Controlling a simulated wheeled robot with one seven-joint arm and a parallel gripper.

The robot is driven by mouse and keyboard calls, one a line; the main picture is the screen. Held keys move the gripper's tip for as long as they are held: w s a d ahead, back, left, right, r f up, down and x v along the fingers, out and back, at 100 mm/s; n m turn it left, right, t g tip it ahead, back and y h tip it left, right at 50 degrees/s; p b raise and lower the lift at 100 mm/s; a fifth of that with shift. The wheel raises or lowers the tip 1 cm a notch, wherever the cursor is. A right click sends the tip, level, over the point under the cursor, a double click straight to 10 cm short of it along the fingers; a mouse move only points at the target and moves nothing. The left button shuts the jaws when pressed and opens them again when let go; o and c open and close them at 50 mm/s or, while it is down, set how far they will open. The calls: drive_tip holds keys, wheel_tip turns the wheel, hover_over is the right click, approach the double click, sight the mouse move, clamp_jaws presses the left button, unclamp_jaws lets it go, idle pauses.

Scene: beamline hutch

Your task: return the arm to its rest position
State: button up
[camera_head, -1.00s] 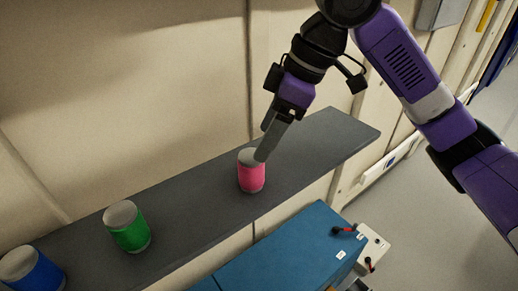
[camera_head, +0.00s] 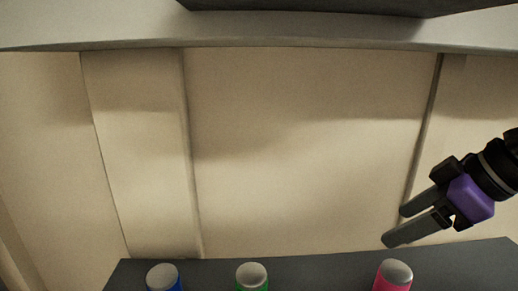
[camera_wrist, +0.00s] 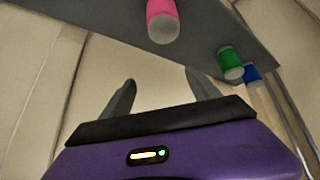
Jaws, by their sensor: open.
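My gripper (camera_head: 394,226) is at the right in the head view, above the shelf and apart from the cans. Its two fingers are spread with nothing between them. In the wrist view, the open fingers of my gripper (camera_wrist: 160,92) point toward the wall and shelf. Much of my arm is outside the head view.
A dark grey shelf (camera_head: 320,268) runs along the bottom of the head view. It bears a blue can (camera_head: 163,277), a green can (camera_head: 252,277) and a pink can (camera_head: 394,275). A cream panelled wall (camera_head: 300,150) stands behind. A grey ledge (camera_head: 120,28) crosses the top.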

drive_tip(key=w+a+r+m+t+y, duration=0.3)
drive_tip(key=w+r+t+y, duration=0.2)
drive_tip(key=w+r+t, duration=0.5)
drive_tip(key=s+d+f+m+t+h, duration=0.3)
drive_tip(key=s+f+m+h, duration=0.4)
drive_tip(key=s+f, duration=0.1)
drive_tip(key=s+d+f+m+t+h, duration=0.2)
drive_tip(key=s+f+m+t+h, duration=0.1)
drive_tip(key=s+f+m+h, duration=0.4)
drive_tip(key=s+a+f+n+g+y, duration=0.2)
drive_tip(key=s+a+f+n+g, duration=0.1)
drive_tip(key=s+f, duration=0.7)
drive_tip(key=s+a+f+n+g+y, duration=0.2)
drive_tip(key=s+a+f+n, duration=0.3)
drive_tip(key=s+f, duration=0.6)
drive_tip(key=s+g, duration=0.1)
drive_tip(key=s, duration=0.7)
drive_tip(key=shift+g+y, duration=0.4)
